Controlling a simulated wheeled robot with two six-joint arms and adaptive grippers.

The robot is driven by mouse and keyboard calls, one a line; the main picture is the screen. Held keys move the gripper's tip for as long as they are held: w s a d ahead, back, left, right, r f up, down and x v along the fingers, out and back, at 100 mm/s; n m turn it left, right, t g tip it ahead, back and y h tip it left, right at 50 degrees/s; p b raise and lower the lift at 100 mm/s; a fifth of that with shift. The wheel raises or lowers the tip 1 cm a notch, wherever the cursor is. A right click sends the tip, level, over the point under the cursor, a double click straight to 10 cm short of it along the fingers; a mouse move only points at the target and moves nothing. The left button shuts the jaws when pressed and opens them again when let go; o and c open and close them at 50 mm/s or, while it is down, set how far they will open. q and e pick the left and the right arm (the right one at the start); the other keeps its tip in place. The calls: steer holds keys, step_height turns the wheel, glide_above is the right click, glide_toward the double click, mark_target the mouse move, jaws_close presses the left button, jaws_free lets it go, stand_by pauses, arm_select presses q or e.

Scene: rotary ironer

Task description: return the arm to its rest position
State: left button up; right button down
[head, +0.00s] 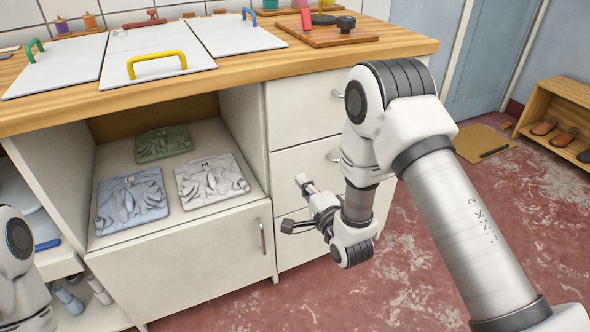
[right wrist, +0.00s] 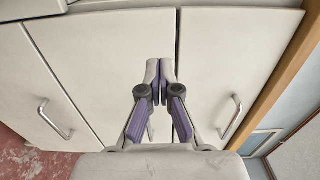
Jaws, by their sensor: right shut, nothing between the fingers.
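My right arm (head: 455,215) reaches in from the right in the head view. Its gripper (head: 292,203) hangs low in front of the white drawer fronts, to the right of the open compartment. In the right wrist view the right gripper (right wrist: 160,72) has its two purple-padded fingers together, with nothing between them, in front of the white cabinet doors (right wrist: 232,60). Part of my left arm (head: 18,265) shows at the lower left edge of the head view. The left gripper is out of view.
The wooden counter (head: 240,62) holds white boards with green, yellow and blue handles. Folded cloths, blue (head: 130,203), grey (head: 210,181) and green (head: 163,144), lie in the open compartment. Metal handles (head: 262,236) stick out from the fronts.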

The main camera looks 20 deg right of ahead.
steer(key=s+f+n+g, duration=0.5)
steer(key=s+f+g, duration=0.4)
steer(key=s+f, duration=1)
steer(key=s+d+f+n+g+h, duration=0.1)
steer(key=s+f+n+g, duration=0.2)
steer(key=s+n+g, duration=0.45)
steer(key=s+f+n+g, duration=0.2)
steer(key=s+f+n, duration=0.15)
steer(key=s, duration=0.65)
step_height(320, 180, up, 27)
steer(key=p, duration=2.7)
steer(key=shift+r+n+t, duration=0.15)
steer(key=shift+n+t, duration=0.2)
steer(key=shift+n, duration=0.05)
